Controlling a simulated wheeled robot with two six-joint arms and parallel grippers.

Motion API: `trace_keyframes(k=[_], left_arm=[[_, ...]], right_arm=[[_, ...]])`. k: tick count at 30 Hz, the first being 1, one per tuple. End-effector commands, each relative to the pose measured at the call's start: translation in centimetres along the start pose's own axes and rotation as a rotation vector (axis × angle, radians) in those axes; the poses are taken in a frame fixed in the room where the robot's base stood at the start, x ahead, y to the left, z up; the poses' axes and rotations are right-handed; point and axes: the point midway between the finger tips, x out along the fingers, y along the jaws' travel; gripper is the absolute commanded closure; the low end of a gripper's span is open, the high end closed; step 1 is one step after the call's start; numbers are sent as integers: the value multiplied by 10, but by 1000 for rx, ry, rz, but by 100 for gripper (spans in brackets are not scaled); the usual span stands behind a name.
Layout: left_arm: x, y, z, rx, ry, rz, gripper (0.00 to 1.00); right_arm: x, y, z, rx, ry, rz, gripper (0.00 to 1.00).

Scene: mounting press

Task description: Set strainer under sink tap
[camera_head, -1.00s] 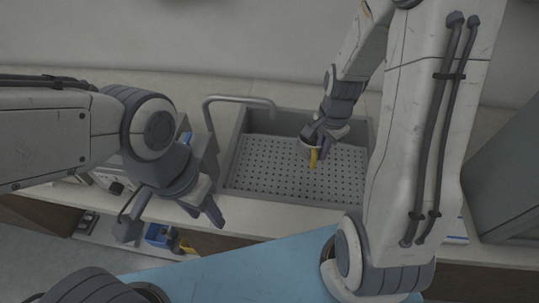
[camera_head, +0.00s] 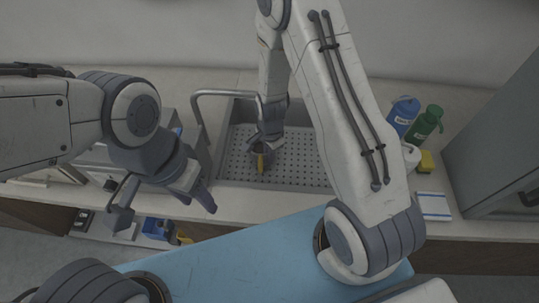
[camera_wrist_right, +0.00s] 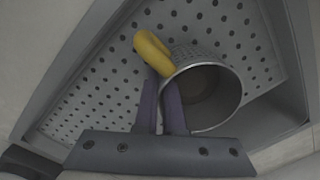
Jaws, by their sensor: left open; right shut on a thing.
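The strainer, a perforated metal cup (camera_wrist_right: 205,90) with a yellow handle (camera_head: 260,163), is inside the grey sink (camera_head: 223,160). My right gripper (camera_head: 263,143) is shut on the strainer at its handle side. The strainer is near that end, but exact alignment and contact with the floor cannot be told. My left gripper (camera_head: 200,199) is open and empty, left of the sink.
A blue-and-white item (camera_head: 433,205) lies nearby. A grey cabinet (camera_head: 495,150) is at the far right. The sink's right part is clear.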

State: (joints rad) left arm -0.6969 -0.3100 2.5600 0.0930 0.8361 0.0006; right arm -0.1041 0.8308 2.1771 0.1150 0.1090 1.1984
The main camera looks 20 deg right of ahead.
Motion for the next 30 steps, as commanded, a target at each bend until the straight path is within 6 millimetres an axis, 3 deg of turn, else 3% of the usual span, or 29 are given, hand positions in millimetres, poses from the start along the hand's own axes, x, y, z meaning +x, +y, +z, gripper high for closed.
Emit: trace_keyframes(k=[12,15,24,30], left_arm=[[3,0,0,0,0,0,50],[2,0,0,0,0,0,50],[1,0,0,0,0,0,50],[0,0,0,0,0,0,50]], right_arm=[[7,0,-1,-1,1,-1,100],[6,0,-1,-1,1,-1,64],[5,0,-1,-1,1,-1,64],[-13,-1,-1,-1,1,-6,64]])
